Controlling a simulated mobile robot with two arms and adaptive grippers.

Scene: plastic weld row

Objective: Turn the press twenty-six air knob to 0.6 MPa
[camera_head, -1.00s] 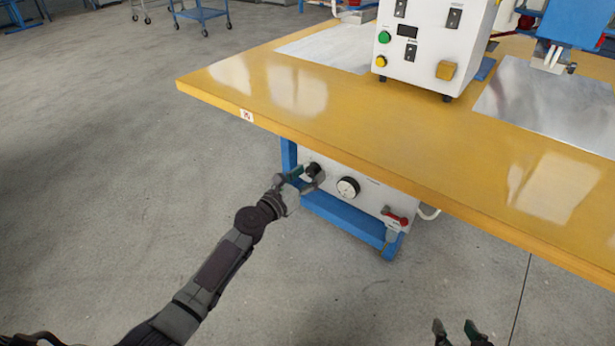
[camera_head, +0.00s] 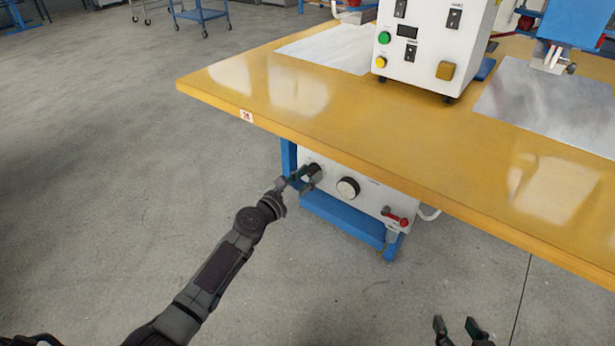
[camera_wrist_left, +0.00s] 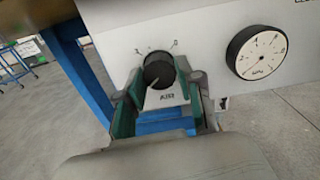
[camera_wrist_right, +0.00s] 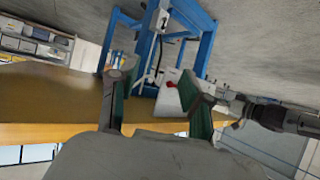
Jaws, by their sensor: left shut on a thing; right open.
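The black air knob (camera_wrist_left: 158,71) sits on the front of a white panel under the table, with a printed scale above it and an "AIR" label below. My left gripper (camera_head: 304,179) is closed around it, one finger on each side in the left wrist view. A round white pressure gauge (camera_head: 348,188) with a black rim is to the right of the knob; it also shows in the left wrist view (camera_wrist_left: 258,53). Its reading is too small to tell. My right gripper (camera_head: 456,327) is open and empty, low in front of the table.
The yellow tabletop (camera_head: 400,142) overhangs the panel. A red-handled valve (camera_head: 398,219) is on the panel's right. A blue leg (camera_head: 288,158) stands left of the knob. A white control box (camera_head: 430,45) stands on the table. The floor in front is clear.

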